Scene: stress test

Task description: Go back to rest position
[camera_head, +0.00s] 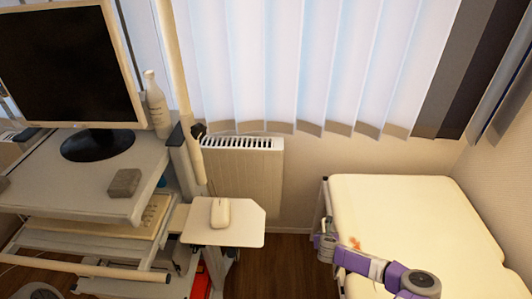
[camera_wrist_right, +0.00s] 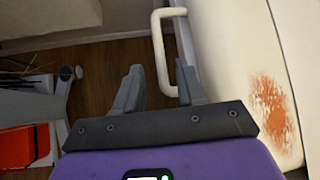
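My right gripper (camera_head: 326,246) is beside the left edge of the cream bed, with its purple arm (camera_head: 385,273) reaching in from the lower right. In the right wrist view, its two grey fingers (camera_wrist_right: 157,85) stand apart with nothing held between them. A white rail (camera_wrist_right: 159,50) on the bed's side shows beyond and between the fingertips; I cannot tell whether they touch it. My left gripper is not in view.
The cream bed (camera_head: 420,205) has a reddish stain (camera_head: 356,243) near my right arm. A cart on the left carries a monitor (camera_head: 68,65), a grey block (camera_head: 124,182) and a white mouse (camera_head: 220,211) on its side shelf. A radiator (camera_head: 243,180) stands behind. Wooden floor (camera_head: 285,265) lies between cart and bed.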

